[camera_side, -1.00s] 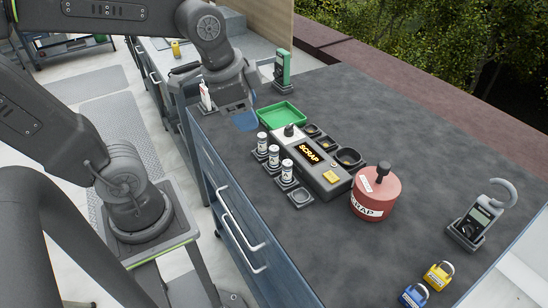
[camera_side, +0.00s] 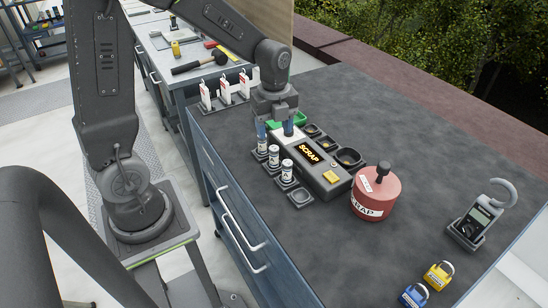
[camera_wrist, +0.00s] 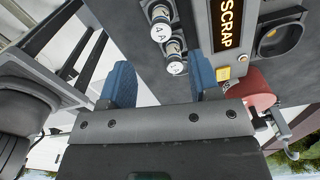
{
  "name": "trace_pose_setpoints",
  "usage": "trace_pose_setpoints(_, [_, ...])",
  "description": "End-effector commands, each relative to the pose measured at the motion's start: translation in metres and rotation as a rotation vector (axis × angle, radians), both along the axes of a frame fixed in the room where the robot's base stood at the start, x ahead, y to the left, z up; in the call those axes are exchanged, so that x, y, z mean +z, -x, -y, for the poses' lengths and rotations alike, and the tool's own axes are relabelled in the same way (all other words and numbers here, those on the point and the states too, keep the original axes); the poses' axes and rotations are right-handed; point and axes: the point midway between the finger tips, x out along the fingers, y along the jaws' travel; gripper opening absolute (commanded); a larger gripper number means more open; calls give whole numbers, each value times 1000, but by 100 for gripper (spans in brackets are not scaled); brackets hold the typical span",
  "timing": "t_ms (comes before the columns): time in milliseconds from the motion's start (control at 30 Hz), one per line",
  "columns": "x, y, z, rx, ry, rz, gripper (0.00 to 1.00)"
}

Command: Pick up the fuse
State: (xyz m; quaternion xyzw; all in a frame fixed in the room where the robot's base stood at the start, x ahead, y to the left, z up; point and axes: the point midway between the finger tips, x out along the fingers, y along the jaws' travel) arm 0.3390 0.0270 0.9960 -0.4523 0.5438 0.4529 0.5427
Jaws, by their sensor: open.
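Three white cylindrical fuses stand upright in dark holders in a row along the left side of the SCRAP box: a far one (camera_side: 262,144), a middle one (camera_side: 274,156) and a near one (camera_side: 287,170). My gripper (camera_side: 275,129) points down at the far end of the row, its blue fingers spread apart and empty. One finger is above or just behind the far fuse; contact cannot be told.
An empty holder (camera_side: 300,197) sits at the near end. Red-and-white tags (camera_side: 225,89) stand behind.

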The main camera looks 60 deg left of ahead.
Motion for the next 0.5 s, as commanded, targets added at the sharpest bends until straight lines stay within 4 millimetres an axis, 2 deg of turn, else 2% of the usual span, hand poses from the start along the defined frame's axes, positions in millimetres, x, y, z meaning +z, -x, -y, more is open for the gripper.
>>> trace_pose_setpoints(100, [-24,1,0,1,1,-4,57])
trace_pose_setpoints(200, [-37,0,0,1,1,-2,57])
trace_pose_setpoints(500, [-62,0,-2,2,0,-3,57])
